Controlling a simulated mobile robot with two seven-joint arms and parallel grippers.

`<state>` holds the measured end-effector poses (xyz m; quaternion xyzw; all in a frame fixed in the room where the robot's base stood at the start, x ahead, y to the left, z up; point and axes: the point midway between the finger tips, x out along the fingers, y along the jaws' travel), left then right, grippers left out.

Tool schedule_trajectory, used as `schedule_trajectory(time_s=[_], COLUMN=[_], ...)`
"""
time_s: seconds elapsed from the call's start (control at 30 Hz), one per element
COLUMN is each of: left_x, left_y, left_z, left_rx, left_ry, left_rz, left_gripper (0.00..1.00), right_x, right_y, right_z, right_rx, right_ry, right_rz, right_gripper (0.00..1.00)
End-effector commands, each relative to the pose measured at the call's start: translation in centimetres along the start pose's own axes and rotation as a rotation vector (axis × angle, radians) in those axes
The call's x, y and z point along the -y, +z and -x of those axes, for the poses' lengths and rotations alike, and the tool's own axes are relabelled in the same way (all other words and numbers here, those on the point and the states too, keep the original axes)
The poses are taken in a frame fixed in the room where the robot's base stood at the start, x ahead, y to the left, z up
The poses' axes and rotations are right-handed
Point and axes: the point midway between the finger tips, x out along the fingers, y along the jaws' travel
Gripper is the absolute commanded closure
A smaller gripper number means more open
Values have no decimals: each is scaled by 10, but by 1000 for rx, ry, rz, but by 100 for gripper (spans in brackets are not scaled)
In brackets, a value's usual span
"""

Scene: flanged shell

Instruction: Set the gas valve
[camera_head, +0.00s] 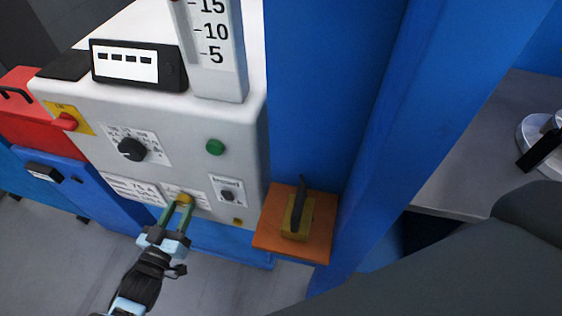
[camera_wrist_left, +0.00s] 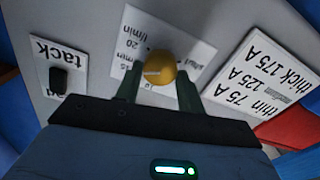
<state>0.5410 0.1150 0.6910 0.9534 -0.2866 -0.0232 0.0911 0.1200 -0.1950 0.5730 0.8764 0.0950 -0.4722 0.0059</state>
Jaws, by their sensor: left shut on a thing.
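The gas valve is a small yellow knob (camera_head: 184,199) low on the front of the white machine panel (camera_head: 190,120), in front of a label. My left gripper (camera_head: 178,212) reaches up to it, with its two green fingers one on each side. In the left wrist view the round yellow knob (camera_wrist_left: 160,68) sits between the fingertips of my left gripper (camera_wrist_left: 160,88), which is shut on it. The knob covers part of a label (camera_wrist_left: 150,45) with a flow scale in l/min. My right gripper does not show.
The panel also holds a black dial (camera_head: 131,149), a green button (camera_head: 215,147), a small black knob (camera_head: 228,196) and a red switch (camera_head: 65,121). An orange shelf (camera_head: 266,236) with a yellow-and-black item (camera_head: 298,217) juts out to the right, beside a blue post (camera_head: 400,130).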

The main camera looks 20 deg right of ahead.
Motion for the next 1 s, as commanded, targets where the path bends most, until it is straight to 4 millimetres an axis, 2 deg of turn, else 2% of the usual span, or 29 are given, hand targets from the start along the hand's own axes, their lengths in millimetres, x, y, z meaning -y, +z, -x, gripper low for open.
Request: schedule_trajectory(time_s=[0.27, 0.67, 0.7, 0.83, 1.0], left_x=[-5, -6, -6, -4, -3], left_y=[5, 6, 6, 4, 3], left_z=[2, 2, 2, 2, 1], left_rx=[6, 7, 7, 6, 4], left_ry=[7, 8, 8, 6, 4], left_rz=[70, 76, 76, 75, 74], left_gripper=[84, 84, 56, 40, 40], right_x=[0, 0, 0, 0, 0], right_y=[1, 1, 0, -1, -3], right_z=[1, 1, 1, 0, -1], right_rx=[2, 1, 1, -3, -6], right_ry=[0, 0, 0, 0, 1], right_rz=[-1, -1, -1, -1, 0], right_gripper=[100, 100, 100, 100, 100])
